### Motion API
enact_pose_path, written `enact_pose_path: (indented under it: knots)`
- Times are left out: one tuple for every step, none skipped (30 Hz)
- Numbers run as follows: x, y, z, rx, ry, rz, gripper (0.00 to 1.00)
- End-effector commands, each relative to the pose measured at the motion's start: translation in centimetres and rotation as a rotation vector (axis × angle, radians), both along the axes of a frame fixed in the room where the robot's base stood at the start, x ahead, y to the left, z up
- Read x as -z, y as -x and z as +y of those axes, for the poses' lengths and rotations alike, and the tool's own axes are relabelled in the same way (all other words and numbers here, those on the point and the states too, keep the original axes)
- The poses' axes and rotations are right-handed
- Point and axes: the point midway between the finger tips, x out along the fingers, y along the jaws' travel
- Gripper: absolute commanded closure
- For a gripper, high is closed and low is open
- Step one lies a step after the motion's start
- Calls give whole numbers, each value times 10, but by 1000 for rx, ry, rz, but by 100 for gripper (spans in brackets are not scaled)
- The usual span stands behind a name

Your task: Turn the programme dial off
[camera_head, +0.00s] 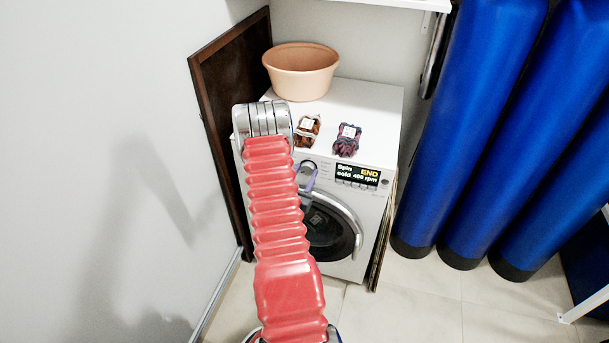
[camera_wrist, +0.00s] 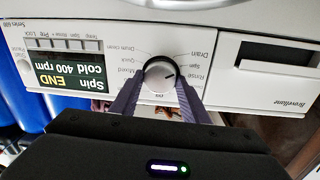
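The programme dial (camera_wrist: 160,75) is a round silver knob with a dark ring on the washing machine's white front panel. In the wrist view, where the panel appears upside down, its dark mark points right, towards the labels around Spin and Rinse. The Off label sits below the knob, between my fingers. The two purple-grey fingers of my gripper (camera_wrist: 160,90) stand apart, one on each side of the dial; whether they touch it is unclear. The display (camera_wrist: 69,69) reads Spin, END, cold, 400 rpm. In the head view the washing machine (camera_head: 375,105) is partly hidden by my red arm.
A terracotta tub (camera_head: 300,75) and two small dark packages, one brown (camera_head: 308,131) and one purple (camera_head: 347,140), rest on the machine. A brown board (camera_head: 222,110) leans at its left. Tall blue vessels (camera_head: 470,120) stand right. The floor at front right is clear.

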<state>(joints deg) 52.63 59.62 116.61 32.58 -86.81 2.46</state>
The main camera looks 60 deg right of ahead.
Motion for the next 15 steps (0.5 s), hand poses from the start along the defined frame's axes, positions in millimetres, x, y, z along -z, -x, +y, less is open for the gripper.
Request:
enact_pose_path:
  knots:
    - [0, 0, 0, 0, 0, 0, 62]
    - [0, 0, 0, 0, 0, 0, 64]
    - [0, 0, 0, 0, 0, 0, 67]
    - [0, 0, 0, 0, 0, 0, 69]
    - [0, 0, 0, 0, 0, 0, 71]
    - [0, 0, 0, 0, 0, 0, 74]
    - [0, 0, 0, 0, 0, 0, 76]
    - [0, 0, 0, 0, 0, 0, 78]
    - [0, 0, 0, 1, 0, 0, 81]
    - [0, 0, 4, 1, -1, 1, 82]
    - [0, 1, 3, 1, 0, 0, 82]
    - [0, 1, 2, 1, 0, -1, 82]
    - [0, 1, 1, 1, 0, -2, 82]
    - [0, 1, 1, 1, -1, -3, 82]
    - [0, 1, 0, 1, -2, -7, 82]
